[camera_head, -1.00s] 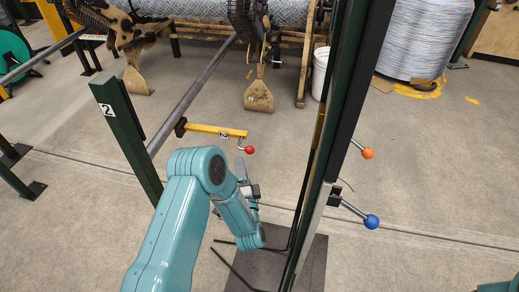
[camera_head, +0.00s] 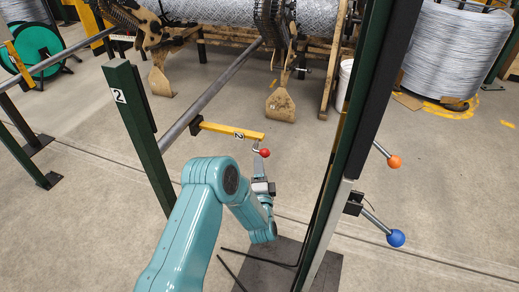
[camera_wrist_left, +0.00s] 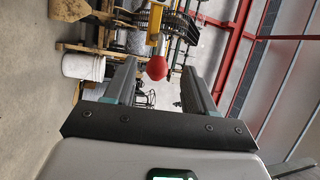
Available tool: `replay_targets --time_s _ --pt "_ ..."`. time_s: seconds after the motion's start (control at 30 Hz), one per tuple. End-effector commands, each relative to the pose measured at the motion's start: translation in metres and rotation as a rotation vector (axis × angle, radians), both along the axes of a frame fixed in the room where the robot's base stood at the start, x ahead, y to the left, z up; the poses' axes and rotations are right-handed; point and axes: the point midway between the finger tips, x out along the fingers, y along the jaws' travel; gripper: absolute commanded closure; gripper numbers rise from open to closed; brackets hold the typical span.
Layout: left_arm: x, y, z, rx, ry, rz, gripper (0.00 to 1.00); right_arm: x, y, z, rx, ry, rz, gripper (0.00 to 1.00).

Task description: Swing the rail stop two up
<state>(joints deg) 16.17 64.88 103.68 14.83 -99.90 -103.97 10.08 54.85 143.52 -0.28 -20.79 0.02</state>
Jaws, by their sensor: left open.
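My left gripper (camera_head: 259,170) is just below the knob in the head view. I cannot tell whether a finger touches the knob. My right gripper is not in view.
A green post (camera_head: 140,128) marked 2 stands left of my arm. A dark upright (camera_head: 352,130) stands close on the right, with levers ending in an orange ball (camera_head: 394,162) and a blue ball (camera_head: 396,238). A white bucket (camera_wrist_left: 84,66) stands behind.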

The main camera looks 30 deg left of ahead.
Motion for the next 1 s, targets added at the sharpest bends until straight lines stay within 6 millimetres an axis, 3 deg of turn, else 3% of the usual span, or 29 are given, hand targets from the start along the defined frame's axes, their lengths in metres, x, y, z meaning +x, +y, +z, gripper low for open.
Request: replay_targets --time_s 0.2,0.4,0.8,1.0 --pt "0.042 0.029 0.007 0.001 -0.004 0.001 0.45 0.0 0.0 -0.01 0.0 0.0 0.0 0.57" --pt "0.067 0.045 0.012 0.001 -0.001 -0.001 0.45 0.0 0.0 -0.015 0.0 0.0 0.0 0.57" --pt "0.074 0.051 0.015 0.001 0.001 -0.001 0.45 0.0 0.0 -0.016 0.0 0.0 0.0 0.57" --pt "0.074 0.05 0.015 0.0 0.001 -0.001 1.0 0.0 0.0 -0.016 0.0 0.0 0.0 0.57"
